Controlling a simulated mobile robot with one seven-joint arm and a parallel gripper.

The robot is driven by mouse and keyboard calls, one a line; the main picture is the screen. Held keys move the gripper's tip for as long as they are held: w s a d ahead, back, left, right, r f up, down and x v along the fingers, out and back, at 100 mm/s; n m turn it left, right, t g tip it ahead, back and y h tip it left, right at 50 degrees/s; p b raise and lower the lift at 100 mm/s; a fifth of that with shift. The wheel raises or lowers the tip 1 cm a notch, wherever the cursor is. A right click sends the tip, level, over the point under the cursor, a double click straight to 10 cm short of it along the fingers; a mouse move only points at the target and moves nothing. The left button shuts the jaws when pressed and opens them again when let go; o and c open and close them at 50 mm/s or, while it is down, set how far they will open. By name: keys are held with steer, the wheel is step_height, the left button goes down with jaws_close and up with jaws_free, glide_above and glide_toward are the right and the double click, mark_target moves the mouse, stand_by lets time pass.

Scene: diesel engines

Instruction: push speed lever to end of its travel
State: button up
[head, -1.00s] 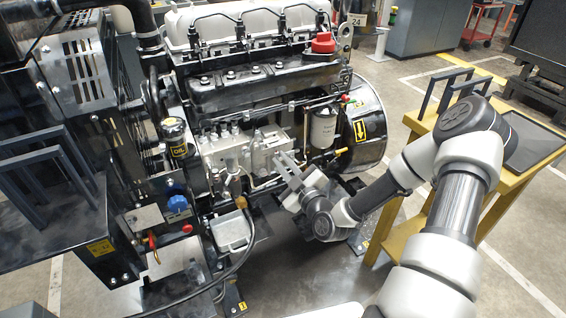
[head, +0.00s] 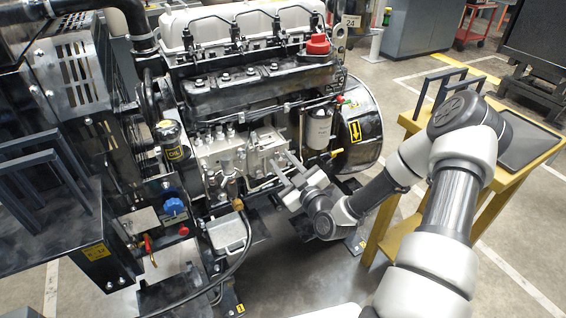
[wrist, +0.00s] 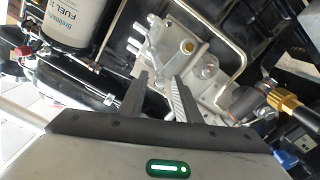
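The silver injection pump (head: 254,152) sits on the near side of the engine, and its grey body (wrist: 192,47) fills the upper middle of the wrist view. I cannot surely pick out the speed lever; a small grey metal linkage (wrist: 134,46) shows on the pump's left side in the wrist view, and may be it. My gripper (head: 281,161) is beside the pump's right end in the head view. Whether a fingertip touches the pump cannot be told.
A white fuel filter (head: 318,127) hangs right of the pump, with a yellow-handled dipstick (head: 338,153) below it. A thin metal pipe (wrist: 240,50) and a brass fitting (wrist: 284,98) lie right of the fingers. A yellow cart (head: 400,215) stands at right.

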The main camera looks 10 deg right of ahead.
steer(key=shift+s, duration=0.15)
steer(key=p+v, duration=0.2)
steer(key=v, duration=1.5)
steer(key=shift+s+d, duration=0.1)
